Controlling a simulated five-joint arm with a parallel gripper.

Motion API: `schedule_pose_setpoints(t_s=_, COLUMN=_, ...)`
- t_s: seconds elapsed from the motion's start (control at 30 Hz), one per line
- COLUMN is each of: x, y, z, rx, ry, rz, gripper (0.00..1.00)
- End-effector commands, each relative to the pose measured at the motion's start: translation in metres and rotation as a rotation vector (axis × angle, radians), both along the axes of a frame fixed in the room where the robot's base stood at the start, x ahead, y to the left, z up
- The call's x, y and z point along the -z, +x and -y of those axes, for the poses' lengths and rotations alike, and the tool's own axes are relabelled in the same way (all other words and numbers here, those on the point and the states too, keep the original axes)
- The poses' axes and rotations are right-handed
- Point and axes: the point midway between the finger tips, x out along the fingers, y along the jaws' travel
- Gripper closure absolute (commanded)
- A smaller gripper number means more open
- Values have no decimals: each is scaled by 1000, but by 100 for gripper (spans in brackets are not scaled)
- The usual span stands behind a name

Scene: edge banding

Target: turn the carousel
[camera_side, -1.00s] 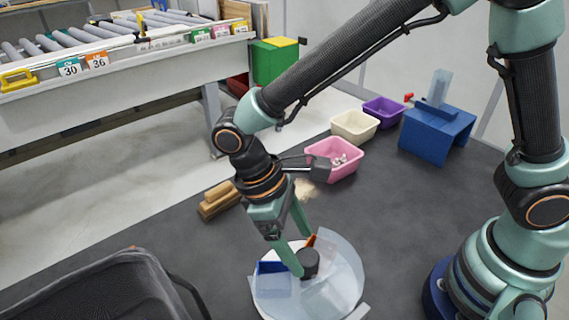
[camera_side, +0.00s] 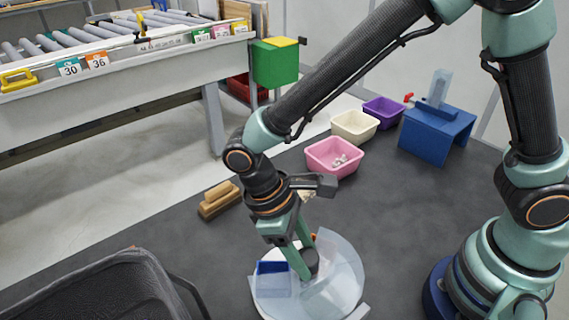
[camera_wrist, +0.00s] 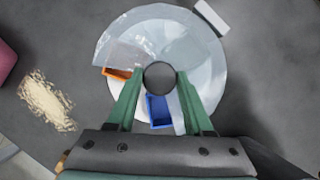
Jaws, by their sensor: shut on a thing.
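The carousel is a round white disc with clear compartments (camera_side: 345,272), on the dark table in the side view; it also shows in the wrist view (camera_wrist: 205,50). A dark round knob (camera_wrist: 159,76) stands at its centre. My gripper (camera_side: 309,264) reaches down from above and is shut on the knob, with one green finger on each side of it. A blue bin (camera_wrist: 160,112) sits on the disc by the knob, and an orange bin (camera_wrist: 117,73) lies at the other side of the fingers. In the side view my fingers hide most of the orange bin.
A pink tub (camera_side: 334,156) with small pieces, a cream tub (camera_side: 355,126), a purple tub (camera_side: 383,111) and a blue stand (camera_side: 437,132) are behind. A wooden block (camera_side: 219,199) lies left. A black crate (camera_side: 95,295) is front left. A shavings pile (camera_wrist: 47,101) lies beside the carousel.

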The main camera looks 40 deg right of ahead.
Motion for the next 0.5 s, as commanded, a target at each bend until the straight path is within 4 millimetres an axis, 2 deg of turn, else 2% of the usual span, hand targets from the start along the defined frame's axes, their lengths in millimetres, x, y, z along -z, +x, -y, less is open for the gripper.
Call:
schedule_pose_setpoints(t_s=0.23, x=0, y=2, z=2, rx=110, ry=-28, rz=32, gripper=100)
schedule_pose_setpoints(t_s=0.5, x=0, y=2, z=2, rx=118, ry=-29, rz=33, gripper=100)
